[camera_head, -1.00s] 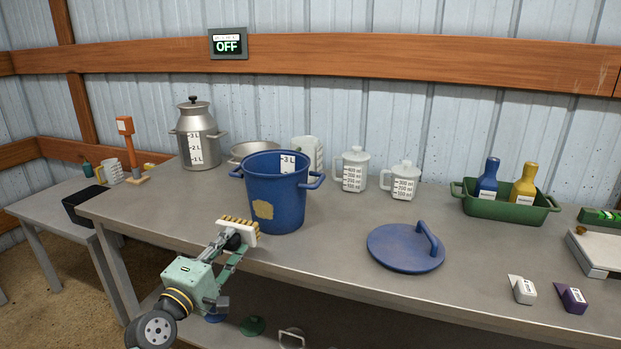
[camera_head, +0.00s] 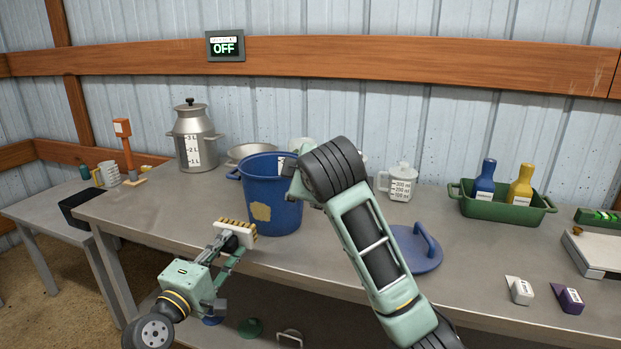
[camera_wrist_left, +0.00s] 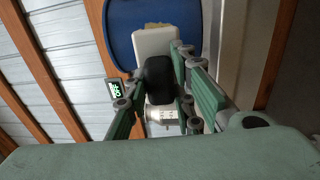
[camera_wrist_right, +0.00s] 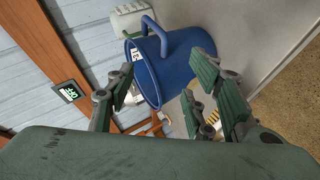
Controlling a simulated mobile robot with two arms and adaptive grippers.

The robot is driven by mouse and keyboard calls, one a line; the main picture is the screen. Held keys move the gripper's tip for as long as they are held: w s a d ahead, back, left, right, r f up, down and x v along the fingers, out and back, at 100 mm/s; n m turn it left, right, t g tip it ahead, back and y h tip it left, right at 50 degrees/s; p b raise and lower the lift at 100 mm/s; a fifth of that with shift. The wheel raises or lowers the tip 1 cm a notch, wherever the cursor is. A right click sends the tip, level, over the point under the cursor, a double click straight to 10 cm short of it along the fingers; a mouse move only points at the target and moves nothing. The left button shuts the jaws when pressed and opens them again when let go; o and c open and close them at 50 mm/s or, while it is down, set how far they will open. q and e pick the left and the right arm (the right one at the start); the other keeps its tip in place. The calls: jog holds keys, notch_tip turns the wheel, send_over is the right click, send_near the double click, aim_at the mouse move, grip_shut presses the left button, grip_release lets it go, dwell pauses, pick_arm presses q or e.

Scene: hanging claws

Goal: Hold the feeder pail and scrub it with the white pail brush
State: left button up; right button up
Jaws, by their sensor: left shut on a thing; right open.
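The blue feeder pail (camera_head: 262,190) stands upright on the table with a tan patch (camera_head: 260,211) on its front. My left gripper (camera_head: 232,241) is shut on the white pail brush (camera_head: 238,229), just left of the pail's front, bristles up. The brush's white back and dark grip show in the left wrist view (camera_wrist_left: 154,45). My right arm reaches across the pail's right side and hides its right handle in the head view. My right gripper (camera_wrist_right: 167,88) is open and empty, with the pail (camera_wrist_right: 178,62) and its handle ahead of its fingers in the right wrist view.
A blue lid (camera_head: 425,250) lies right of the pail, partly behind my right arm. A steel can (camera_head: 192,140) stands behind left, a measuring jug (camera_head: 400,182) behind right. A green tray (camera_head: 505,208) with two bottles and two small scrapers are further right. The table's front left is clear.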

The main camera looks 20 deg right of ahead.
aim_at(275, 194)
jog(key=shift+n, duration=0.4)
jog(key=x, duration=1.1)
jog(key=shift+w+d, duration=0.2)
jog(key=shift+d, duration=0.2)
grip_shut()
dwell(1.5)
